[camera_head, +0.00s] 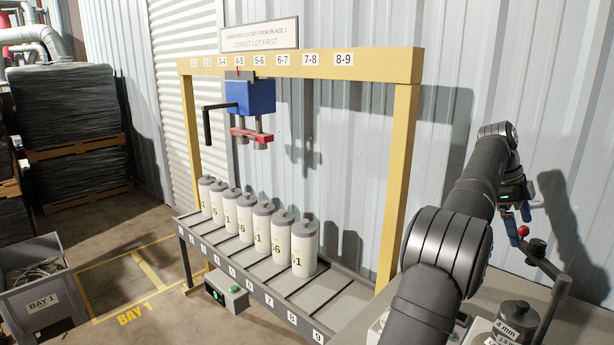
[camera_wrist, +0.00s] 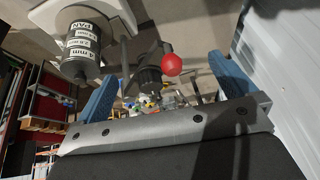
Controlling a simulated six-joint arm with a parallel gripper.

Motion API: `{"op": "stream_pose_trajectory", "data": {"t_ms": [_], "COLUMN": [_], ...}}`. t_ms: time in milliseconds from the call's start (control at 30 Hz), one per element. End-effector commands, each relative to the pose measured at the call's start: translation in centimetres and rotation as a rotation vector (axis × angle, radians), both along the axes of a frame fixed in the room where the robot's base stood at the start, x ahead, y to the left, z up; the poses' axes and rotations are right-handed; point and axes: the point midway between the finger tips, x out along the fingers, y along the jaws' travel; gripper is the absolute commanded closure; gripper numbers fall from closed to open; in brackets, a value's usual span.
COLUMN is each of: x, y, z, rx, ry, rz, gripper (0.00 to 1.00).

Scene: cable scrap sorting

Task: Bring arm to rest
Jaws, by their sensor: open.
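My gripper (camera_head: 518,222) hangs at the right in the head view, its blue fingers pointing down near a red-knobbed lever (camera_head: 523,231). In the wrist view my gripper (camera_wrist: 166,88) has its two blue fingers wide apart with nothing held between them. The red knob (camera_wrist: 172,65) shows between the fingers there, beyond their tips or beside them; I cannot tell the exact gap. My arm rises from the bottom right and bends over the bench.
A yellow frame (camera_head: 403,180) carries a blue clamp unit (camera_head: 256,97) above several numbered white canisters (camera_head: 304,252) on a slotted rack. A dark labelled cylinder (camera_head: 516,315) stands below my gripper. Corrugated wall is close behind.

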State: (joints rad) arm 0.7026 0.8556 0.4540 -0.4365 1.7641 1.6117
Motion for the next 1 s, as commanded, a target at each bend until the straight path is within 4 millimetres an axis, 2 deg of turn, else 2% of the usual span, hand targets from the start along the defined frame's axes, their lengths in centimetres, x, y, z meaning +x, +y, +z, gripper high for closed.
{"op": "stream_pose_trajectory", "data": {"t_ms": [300, 467, 567, 800, 1000], "x": [0.2, 0.4, 1.3, 4.3, 0.9], "y": [-0.8, -1.7, -0.8, 2.5, -1.0], "z": [-2.2, -2.3, -1.7, -1.6, -1.6], "rx": [-0.052, -0.062, -0.062, -0.059, -0.059], "ry": [-0.064, -0.073, -0.072, -0.068, -0.068], "rz": [-0.232, -0.318, -0.33, -0.332, -0.337], "gripper": [0.0, 0.0, 0.0, 0.0, 0.0]}}
